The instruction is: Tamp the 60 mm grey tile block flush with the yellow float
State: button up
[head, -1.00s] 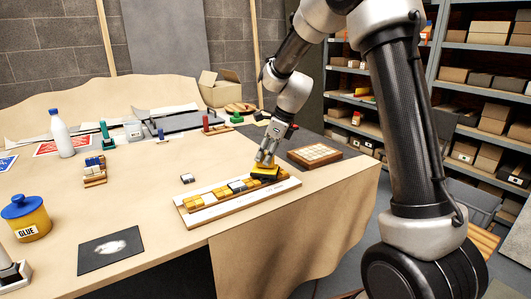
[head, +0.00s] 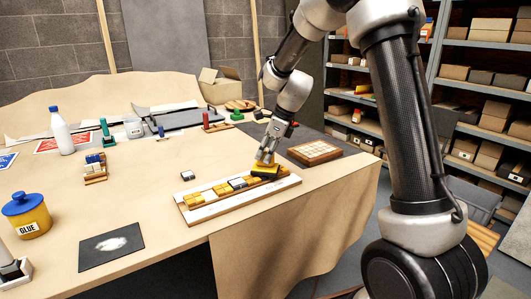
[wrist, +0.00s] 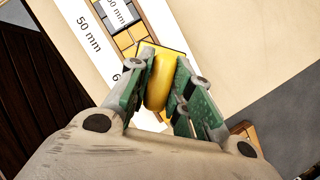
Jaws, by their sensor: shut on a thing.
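My gripper (head: 265,158) is shut on the yellow float (head: 265,171), holding it low over the right end of the mosaic panel (head: 200,217). In the wrist view the float's rounded yellow handle (wrist: 160,80) sits between the green finger pads. Its yellow plate covers part of the tile row. I cannot tell whether the float touches the tiles. A grey tile block marked 50 mm (wrist: 117,13) shows beside the float. The 60 mm block is not clearly visible; the float and gripper hide that part of the panel, where a printed "6" is partly seen.
A small loose tile (head: 186,176) lies behind the panel. A tray of pale tiles (head: 314,152) stands to the right. A yellow glue pot (head: 27,216), a dark mat (head: 110,246) and a white bottle (head: 61,132) are on the left. The table front between mat and panel is clear.

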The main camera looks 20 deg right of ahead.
jog(key=shift+s+f, duration=0.1)
jog(key=shift+f, duration=0.55)
dwell(1.4)
jog(key=shift+r, duration=3.6)
